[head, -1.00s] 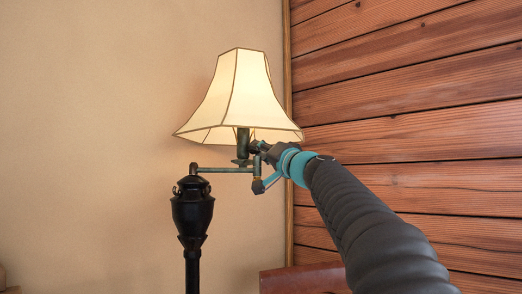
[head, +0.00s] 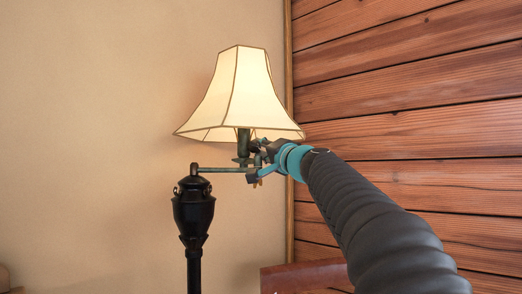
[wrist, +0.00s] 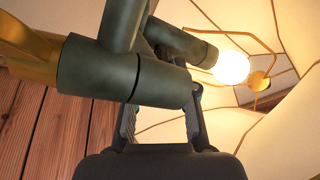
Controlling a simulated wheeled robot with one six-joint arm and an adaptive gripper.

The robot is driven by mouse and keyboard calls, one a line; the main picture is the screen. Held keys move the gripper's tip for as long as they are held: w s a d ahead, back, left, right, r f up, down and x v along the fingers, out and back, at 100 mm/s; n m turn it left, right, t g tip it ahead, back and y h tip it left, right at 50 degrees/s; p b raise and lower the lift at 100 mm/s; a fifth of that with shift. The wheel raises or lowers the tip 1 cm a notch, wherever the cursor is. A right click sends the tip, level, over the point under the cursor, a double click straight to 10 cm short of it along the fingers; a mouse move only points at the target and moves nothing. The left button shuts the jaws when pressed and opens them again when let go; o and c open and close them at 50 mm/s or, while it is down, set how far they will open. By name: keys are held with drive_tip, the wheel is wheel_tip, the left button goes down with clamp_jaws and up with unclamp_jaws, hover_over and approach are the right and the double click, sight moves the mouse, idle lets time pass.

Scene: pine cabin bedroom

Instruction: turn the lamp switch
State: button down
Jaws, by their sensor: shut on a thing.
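The floor lamp has a cream panelled shade (head: 240,97) and is lit; the glowing bulb (wrist: 231,68) shows in the wrist view. Its dark green swing arm (head: 226,170) runs from the black post (head: 192,212) to the socket stem (head: 243,142) under the shade. My gripper (head: 258,150) is at the lamp's fittings just below the shade, right of the stem. In the wrist view its fingers reach up behind a dark green cylinder (wrist: 122,75). My gripper is shut on the lamp switch, but the cylinder hides the fingertips and the switch itself.
A plain beige wall (head: 90,120) is behind the lamp and a wooden plank wall (head: 420,130) to the right. A reddish-brown furniture edge (head: 300,276) is low under my arm.

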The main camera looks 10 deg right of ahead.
drive_tip(key=c, duration=0.9)
unclamp_jaws()
drive_tip(key=v, duration=1.2)
